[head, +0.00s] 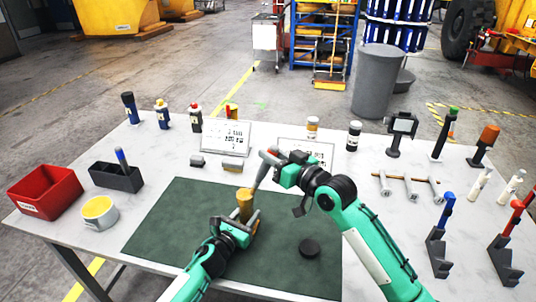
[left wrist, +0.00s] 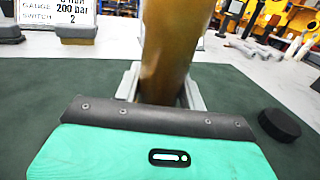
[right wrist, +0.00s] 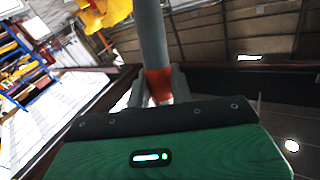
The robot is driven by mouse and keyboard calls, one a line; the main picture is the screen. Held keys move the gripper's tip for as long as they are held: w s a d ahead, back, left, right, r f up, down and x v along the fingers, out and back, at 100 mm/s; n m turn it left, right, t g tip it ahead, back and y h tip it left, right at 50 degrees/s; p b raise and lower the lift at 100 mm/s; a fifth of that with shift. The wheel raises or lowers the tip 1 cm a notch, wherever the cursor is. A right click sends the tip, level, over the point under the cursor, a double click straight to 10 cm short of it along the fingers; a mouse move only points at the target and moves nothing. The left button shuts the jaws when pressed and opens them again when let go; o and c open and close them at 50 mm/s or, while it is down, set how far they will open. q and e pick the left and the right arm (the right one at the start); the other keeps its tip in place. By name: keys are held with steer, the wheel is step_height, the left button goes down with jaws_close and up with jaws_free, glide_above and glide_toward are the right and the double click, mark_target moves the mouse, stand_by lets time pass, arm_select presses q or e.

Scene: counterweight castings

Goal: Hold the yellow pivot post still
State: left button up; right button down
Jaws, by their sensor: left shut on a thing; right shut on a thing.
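The yellow pivot post (head: 245,203) stands upright on the dark green mat (head: 170,222). My left gripper (head: 241,228) is shut around its lower part. In the left wrist view the post (left wrist: 168,45) rises brownish-yellow between the two grey fingers; its top is out of that view. My right gripper (head: 272,158) is shut on a grey rod-like tool (head: 262,176) with an orange-red band. The tool tilts, its lower end close to the post's top; I cannot tell if they touch. In the right wrist view the grey shaft (right wrist: 152,40) passes between the fingers.
A black disc (head: 309,248) lies on the mat to the right. A red bin (head: 45,193), a yellow-topped tin (head: 99,212) and a dark tray (head: 116,178) stand left. Printed cards (head: 225,137) stand behind. Blue (head: 441,235) and red (head: 508,245) handled tools stand in holders at right.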

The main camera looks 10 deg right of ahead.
steer(key=w+a, duration=0.2)
steer(key=a, duration=0.3)
step_height(320, 180, up, 8)
steer(key=shift+a, duration=0.15)
stand_by(0.6)
steer(key=shift+r, duration=0.1)
arm_select(q)
steer(key=o, duration=1.4)
